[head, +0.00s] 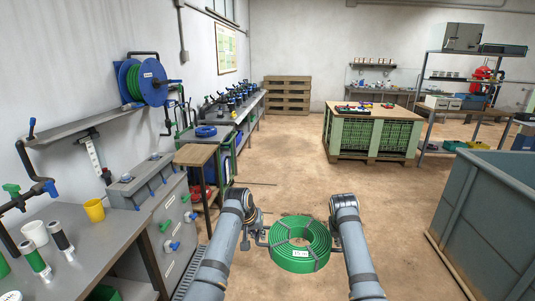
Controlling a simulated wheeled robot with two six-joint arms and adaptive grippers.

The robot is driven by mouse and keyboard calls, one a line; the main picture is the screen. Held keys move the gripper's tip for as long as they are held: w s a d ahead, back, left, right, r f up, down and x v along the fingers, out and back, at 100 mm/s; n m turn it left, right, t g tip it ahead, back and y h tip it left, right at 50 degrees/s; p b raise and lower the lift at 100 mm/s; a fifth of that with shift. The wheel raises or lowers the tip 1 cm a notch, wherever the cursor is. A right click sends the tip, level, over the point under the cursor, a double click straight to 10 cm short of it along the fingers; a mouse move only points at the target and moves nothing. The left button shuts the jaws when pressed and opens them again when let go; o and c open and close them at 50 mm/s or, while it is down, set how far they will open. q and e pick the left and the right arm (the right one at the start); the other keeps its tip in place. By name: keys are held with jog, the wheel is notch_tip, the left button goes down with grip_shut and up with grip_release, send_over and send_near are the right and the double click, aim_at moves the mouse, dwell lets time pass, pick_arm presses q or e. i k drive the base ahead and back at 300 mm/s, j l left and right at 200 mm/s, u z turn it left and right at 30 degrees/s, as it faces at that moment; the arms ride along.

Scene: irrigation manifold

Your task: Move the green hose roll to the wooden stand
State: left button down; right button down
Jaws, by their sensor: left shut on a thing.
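The green hose roll (300,244) is a thick coil with a white label on its front, held up between my two arms at the bottom middle of the head view. My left gripper (262,238) is shut on its left side. My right gripper (334,240) is at the right side of the roll, mostly hidden by its own arm, so I cannot tell whether its fingers are closed. The wooden stand (195,155) has a small brown top and stands left of my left arm, by the wall benches. Its top looks bare.
A grey bench (95,235) with a yellow cup (94,211) runs along the left. A large grey bin (490,215) stands at the right. A green crate table (372,132) is further back. The floor between is mostly open.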

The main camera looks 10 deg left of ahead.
aim_at(196, 153)
jog(key=i+j, duration=0.15)
jog(key=i, duration=0.4)
jog(key=i+j, duration=0.2)
jog(key=i, duration=0.35)
jog(key=i+j+u, duration=0.1)
jog(key=i, duration=0.4)
jog(key=i+u, duration=0.2)
jog(key=i, duration=0.35)
jog(key=i+u, duration=0.2)
jog(key=i, duration=0.3)
jog(key=i+l+u, duration=0.15)
jog(key=i, duration=0.35)
jog(key=i+u, duration=0.4)
jog(key=i+l+u, duration=0.1)
jog(key=i+u, duration=0.35)
